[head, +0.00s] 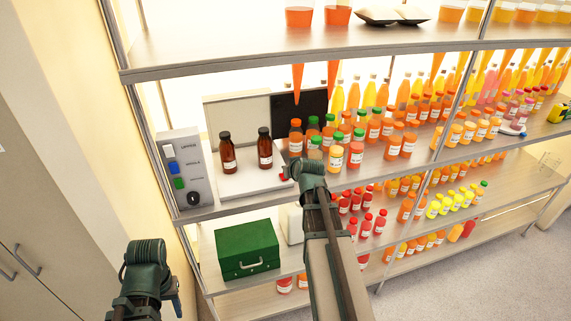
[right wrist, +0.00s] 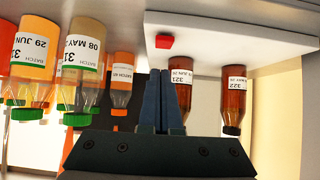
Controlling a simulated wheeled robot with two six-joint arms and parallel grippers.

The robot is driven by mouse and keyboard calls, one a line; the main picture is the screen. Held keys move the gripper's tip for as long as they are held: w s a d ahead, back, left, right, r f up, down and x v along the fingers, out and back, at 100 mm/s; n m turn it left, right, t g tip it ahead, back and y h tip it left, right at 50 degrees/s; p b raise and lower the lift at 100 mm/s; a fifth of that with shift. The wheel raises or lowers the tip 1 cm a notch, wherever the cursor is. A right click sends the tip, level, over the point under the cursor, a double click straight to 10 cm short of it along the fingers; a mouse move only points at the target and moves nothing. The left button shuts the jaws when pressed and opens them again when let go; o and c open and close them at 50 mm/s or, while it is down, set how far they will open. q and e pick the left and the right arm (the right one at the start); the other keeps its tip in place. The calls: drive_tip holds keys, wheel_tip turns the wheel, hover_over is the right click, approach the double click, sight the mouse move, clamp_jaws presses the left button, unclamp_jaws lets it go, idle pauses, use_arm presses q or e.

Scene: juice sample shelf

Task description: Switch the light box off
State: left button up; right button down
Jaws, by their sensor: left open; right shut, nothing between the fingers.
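The light box (head: 232,186) is a white slab on the middle shelf, with two brown bottles (head: 228,153) standing on it. A small red switch (head: 283,177) sits near its right corner; it shows as a red block on the white box in the right wrist view (right wrist: 165,41). I cannot tell its position. My right gripper (right wrist: 165,78) is shut and empty, its tips just short of the red switch in that view; my wrist hides its fingers in the head view. My left gripper (head: 172,285) is open and empty, low in front of the shelf, apart from everything.
A grey control panel (head: 184,165) with coloured switches and a knob stands left of the box. Orange juice bottles (head: 355,155) crowd close on the right. Pale and black upright panels (head: 237,112) stand behind. A green case (head: 247,250) sits on the shelf below.

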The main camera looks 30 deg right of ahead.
use_arm(q)
wheel_tip(320, 180, up, 4)
drive_tip(key=p, duration=0.3)
drive_tip(key=shift+r, duration=0.25)
use_arm(e)
drive_tip(key=v, duration=0.7)
drive_tip(key=shift+s+r, duration=0.2)
drive_tip(key=shift+s, duration=0.05)
drive_tip(key=s+a+f+n+g+y+b, duration=0.3)
drive_tip(key=a+f+b, duration=0.7)
drive_tip(key=a+f, duration=0.75)
use_arm(q)
wheel_tip(320, 180, down, 22)
drive_tip(key=b, duration=1.1)
drive_tip(key=shift+r, duration=0.2)
use_arm(e)
drive_tip(key=s+a+f+n+g+h, duration=0.1)
drive_tip(key=s+a+f+g, duration=0.2)
drive_tip(key=s+a+f, duration=0.3)
drive_tip(key=s+a+f+n+g, duration=0.2)
drive_tip(key=s+a+f+g, duration=0.2)
drive_tip(key=a, duration=0.7)
drive_tip(key=s+f, duration=0.2)
drive_tip(key=s, duration=0.2)
drive_tip(key=shift+a+f+n+g+h, duration=0.3)
drive_tip(key=shift+f+h, duration=0.1)
use_arm(q)
drive_tip(key=shift+c, duration=0.3)
